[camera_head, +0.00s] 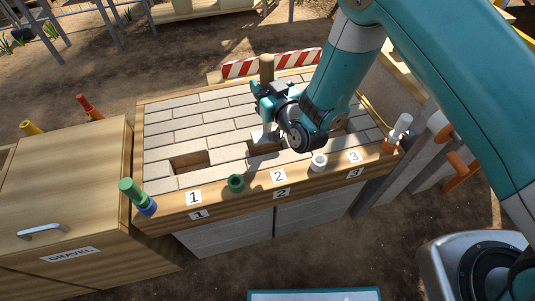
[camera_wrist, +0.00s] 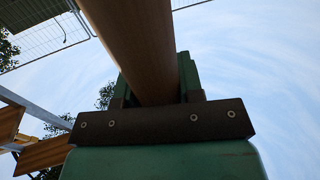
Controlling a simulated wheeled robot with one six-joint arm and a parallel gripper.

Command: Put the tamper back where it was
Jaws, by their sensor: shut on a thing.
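The tamper has a thick wooden handle (camera_head: 266,68) that stands upright above the brick-paved bench. My gripper (camera_head: 266,92) is shut around this handle, with its top sticking out above the jaws. A pale grey block, seemingly the tamper's foot (camera_head: 263,135), shows below my gripper, close to the recess (camera_head: 262,147) behind label 2. I cannot tell whether it touches the bricks. In the wrist view the wooden handle (camera_wrist: 135,45) runs up between the jaws, against the sky, and the tamper's foot is out of sight.
The paved bench (camera_head: 165,123) has an open recess (camera_head: 190,162) behind label 1; my arm partly covers the area behind label 3. A green ring (camera_head: 236,183) and a white cup (camera_head: 319,162) stand on the front rim. A gravel box (camera_head: 65,190) is at left; a striped barrier (camera_head: 270,63) stands behind.

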